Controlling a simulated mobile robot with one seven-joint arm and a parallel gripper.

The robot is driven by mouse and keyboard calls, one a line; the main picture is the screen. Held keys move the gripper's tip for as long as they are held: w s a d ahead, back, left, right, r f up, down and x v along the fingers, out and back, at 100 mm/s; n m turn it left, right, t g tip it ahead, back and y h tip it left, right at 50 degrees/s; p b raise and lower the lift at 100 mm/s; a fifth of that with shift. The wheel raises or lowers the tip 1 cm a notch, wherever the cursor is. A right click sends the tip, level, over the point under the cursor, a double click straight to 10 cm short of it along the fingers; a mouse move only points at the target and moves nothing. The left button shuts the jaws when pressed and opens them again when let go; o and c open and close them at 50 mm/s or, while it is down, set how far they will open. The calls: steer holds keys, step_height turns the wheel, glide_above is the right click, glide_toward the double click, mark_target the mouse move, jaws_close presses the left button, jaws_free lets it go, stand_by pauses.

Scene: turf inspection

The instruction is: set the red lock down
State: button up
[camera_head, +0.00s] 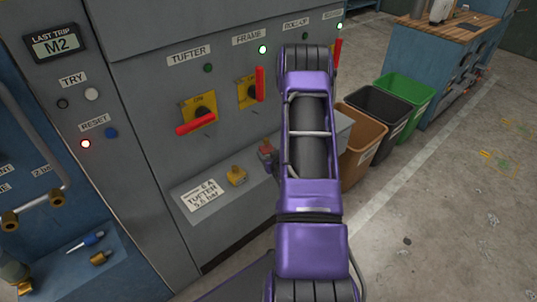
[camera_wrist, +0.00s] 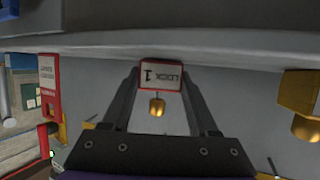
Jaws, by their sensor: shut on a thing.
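The red lock (camera_wrist: 161,75) shows in the wrist view between the fingertips of my gripper (camera_wrist: 161,80). It has a white face marked "LOCK 1", upside down in this view, and a brass piece sticks out from it. My gripper is shut on the lock. In the head view a small part of the red lock (camera_head: 266,148) shows at the left edge of my purple arm, over or on the grey ledge (camera_head: 215,213). I cannot tell whether it touches the ledge. My arm hides most of the gripper there.
A yellow lock (camera_head: 237,176) with brass sits on the ledge left of the red one; it also shows in the wrist view (camera_wrist: 298,90). Red switch handles (camera_head: 196,124) stick out of the panel above. Brown, black and green bins stand behind my arm.

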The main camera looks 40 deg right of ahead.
steer(key=shift+f, duration=0.15)
steer(key=o, duration=1.4)
steer(key=shift+r, duration=0.3)
steer(key=v, duration=1.2)
steer(key=shift+p, duration=0.3)
